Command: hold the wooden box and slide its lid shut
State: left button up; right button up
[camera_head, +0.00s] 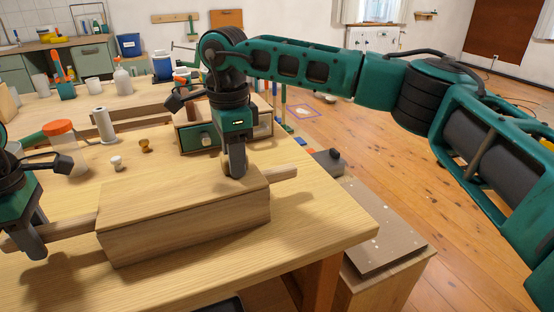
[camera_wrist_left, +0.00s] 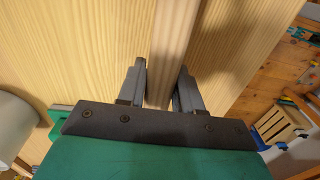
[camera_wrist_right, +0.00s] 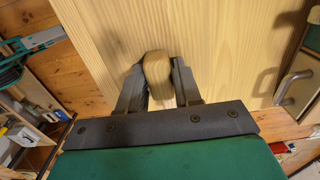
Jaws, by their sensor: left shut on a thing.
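The wooden box (camera_head: 190,230) lies near the table's front edge. Its pale lid (camera_head: 160,192) lies along the top; whether any gap shows is unclear. A bar handle sticks out at each end; the right handle (camera_head: 283,174) is free. My left gripper (camera_head: 36,246) is shut on the left handle (camera_head: 70,227), which also shows between its fingers in the left wrist view (camera_wrist_left: 172,60). My right gripper (camera_head: 236,165) points down at the lid near its right end. In the right wrist view its fingers stand either side of a rounded wooden knob (camera_wrist_right: 157,68); whether they press it is unclear.
A drawer unit (camera_head: 200,135) stands behind the box. A paper roll (camera_head: 103,125), an orange-lidded jar (camera_head: 62,138) and small knobs (camera_head: 117,163) stand behind it at the left. The tabletop right of the box is clear up to its edge. A lower cabinet (camera_head: 385,240) stands beyond that edge.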

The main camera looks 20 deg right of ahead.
jog(key=o, duration=0.4)
jog(key=shift+o, duration=0.2)
jog(key=shift+r, duration=3.5)
pick_arm(q)
jog(key=o, duration=1)
jog(key=shift+o, duration=0.7)
jog(key=shift+r+p, duration=3.1)
jog(key=shift+r, duration=0.95)
pick_arm(e)
notch_tip(320, 180, up, 6)
